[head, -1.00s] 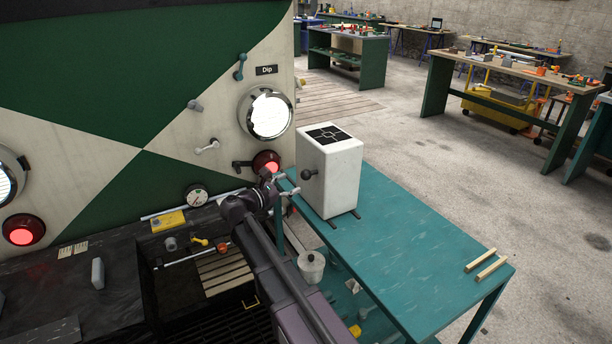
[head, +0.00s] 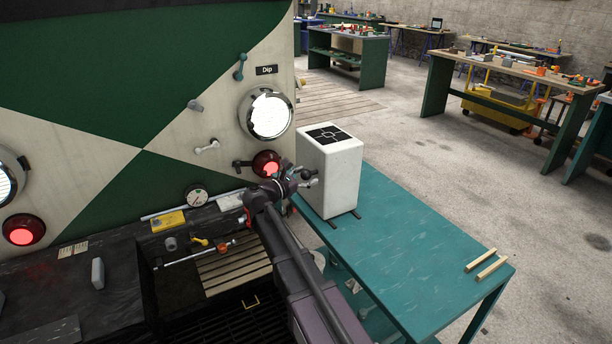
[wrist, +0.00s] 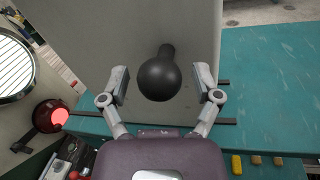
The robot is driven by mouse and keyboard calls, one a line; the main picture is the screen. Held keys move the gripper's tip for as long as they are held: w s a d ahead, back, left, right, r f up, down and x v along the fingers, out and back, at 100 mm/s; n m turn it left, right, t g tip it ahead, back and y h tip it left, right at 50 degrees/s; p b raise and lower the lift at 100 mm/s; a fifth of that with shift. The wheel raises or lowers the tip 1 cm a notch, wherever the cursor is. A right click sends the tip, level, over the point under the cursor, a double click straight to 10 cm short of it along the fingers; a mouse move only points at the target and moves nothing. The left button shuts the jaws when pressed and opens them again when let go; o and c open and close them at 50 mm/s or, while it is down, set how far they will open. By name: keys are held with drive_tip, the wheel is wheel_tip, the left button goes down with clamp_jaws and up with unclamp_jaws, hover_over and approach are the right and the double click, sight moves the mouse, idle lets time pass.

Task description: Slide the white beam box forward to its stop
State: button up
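The white beam box (head: 335,178) stands upright on the teal table (head: 425,255), close to the green and cream panel. A black-and-white target marks its top. Its side face (wrist: 95,45) fills much of the wrist view, with a round black knob (wrist: 159,79) sticking out towards me. My gripper (head: 304,178) is at the knob, on the box's left side. In the wrist view its two fingers (wrist: 160,82) are spread to either side of the knob, with gaps showing. Dark slots (wrist: 210,121) in the table run out from under the box.
The panel carries a round lamp (head: 268,114), a lit red lamp (head: 266,163) and several levers close to my gripper. Two wooden strips (head: 487,263) lie at the table's right end. The tabletop between them and the box is clear.

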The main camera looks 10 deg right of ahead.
clamp_jaws()
drive_tip(key=w+a, duration=0.2)
drive_tip(key=w, duration=0.5)
drive_tip(key=w+a, duration=0.3)
drive_tip(key=w, duration=0.5)
drive_tip(key=shift+w, duration=0.25)
drive_tip(key=shift+c, duration=0.5)
unclamp_jaws()
drive_tip(key=o, duration=0.4)
drive_tip(key=shift+w+f, duration=0.1)
drive_tip(key=shift+w, duration=0.05)
drive_tip(key=shift+c, duration=0.2)
drive_tip(key=shift+s, duration=0.2)
